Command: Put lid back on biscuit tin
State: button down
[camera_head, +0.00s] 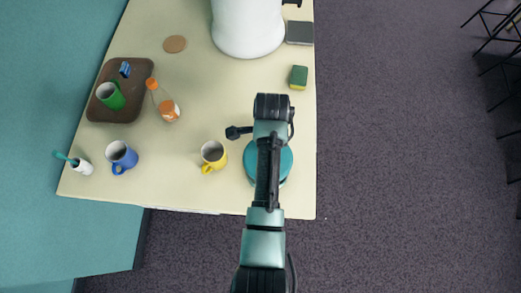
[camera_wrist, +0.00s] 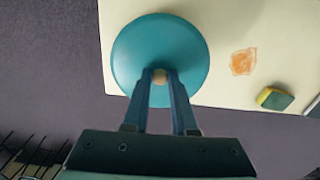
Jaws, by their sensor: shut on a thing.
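The teal round lid (camera_wrist: 190,48) with a small wooden knob (camera_wrist: 159,76) fills the upper middle of the wrist view. My gripper (camera_wrist: 159,80) is shut on the knob, one finger on each side. In the head view the teal lid (camera_head: 285,162) shows beneath my arm, near the table's front right edge. The biscuit tin cannot be made out clearly; the lid and my arm cover the spot. Whether the lid rests on the tin or is held above it, I cannot tell.
A yellow mug (camera_head: 211,167) stands just left of the lid. An orange stain (camera_wrist: 244,61) and a sponge (camera_head: 298,77) lie farther back. A bottle (camera_head: 163,101), blue mug (camera_head: 122,157) and brown tray (camera_head: 131,71) are to the left. The table (camera_head: 221,112) is clear between.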

jog(key=shift+s+d+f, duration=0.1)
jog(key=shift+f+b, duration=0.85)
jog(key=shift+b, duration=0.05)
notch_tip(320, 180, down, 3)
jog(key=b, duration=0.3)
jog(key=shift+f+b, duration=0.55)
jog(key=shift+f, duration=0.25)
jog(key=shift+p, duration=0.45)
jog(key=shift+f, duration=0.15)
dwell(1.4)
